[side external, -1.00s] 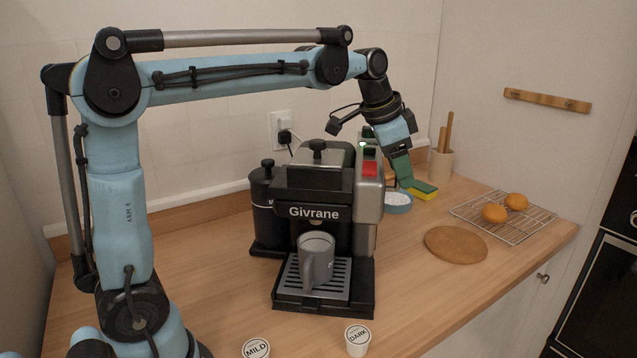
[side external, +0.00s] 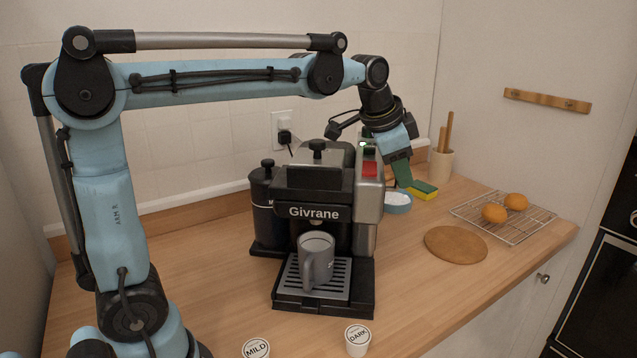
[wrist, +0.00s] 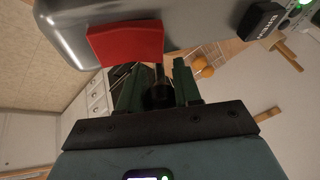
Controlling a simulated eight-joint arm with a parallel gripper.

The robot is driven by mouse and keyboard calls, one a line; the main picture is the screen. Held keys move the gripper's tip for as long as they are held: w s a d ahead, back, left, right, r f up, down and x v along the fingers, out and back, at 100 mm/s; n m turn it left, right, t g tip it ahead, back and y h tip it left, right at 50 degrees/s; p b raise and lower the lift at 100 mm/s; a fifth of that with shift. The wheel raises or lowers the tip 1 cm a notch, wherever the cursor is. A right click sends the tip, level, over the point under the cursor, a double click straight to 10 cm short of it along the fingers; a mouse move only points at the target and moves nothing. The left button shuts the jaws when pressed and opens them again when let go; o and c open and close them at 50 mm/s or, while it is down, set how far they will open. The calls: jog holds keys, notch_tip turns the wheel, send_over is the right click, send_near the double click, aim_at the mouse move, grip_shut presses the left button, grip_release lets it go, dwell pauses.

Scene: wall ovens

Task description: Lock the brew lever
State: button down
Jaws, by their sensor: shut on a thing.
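The coffee machine (side external: 316,185), marked Givrane, stands on the counter with a silver housing (side external: 368,205) and a red part (side external: 370,168) on its right side. The red part (wrist: 126,43) also shows in the wrist view. My gripper (side external: 401,174) is pointed down just right of the housing. In the wrist view its green fingers (wrist: 160,84) are shut on a dark rod-like piece with a round black end (wrist: 158,94), seemingly the brew lever. The side view hides the lever behind the housing and fingers, so its angle is unclear.
A grey mug (side external: 316,258) stands on the drip tray (side external: 290,291). A blue-rimmed bowl (side external: 397,203) and a sponge (side external: 424,190) lie close to my gripper. A round board (side external: 456,245) and a wire rack with oranges (side external: 510,232) are to the right. Two pods (side external: 358,340) stand in front.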

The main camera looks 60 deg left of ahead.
jog(key=shift+s+d+f+m+t+y, duration=0.15)
jog(key=shift+s+d+f+t+y, duration=0.1)
jog(key=shift+t+y, duration=0.35)
jog(key=shift+s+d+f+m+t+y, duration=0.15)
jog(key=shift+s+d+t+y, duration=0.1)
jog(key=shift+t+y, duration=0.3)
jog(key=shift+r, duration=0.1)
jog(key=c, duration=0.9)
grip_release()
jog(key=shift+o, duration=0.2)
jog(key=v, duration=1.2)
jog(key=shift+w+r, duration=0.1)
jog(key=shift+c, duration=0.3)
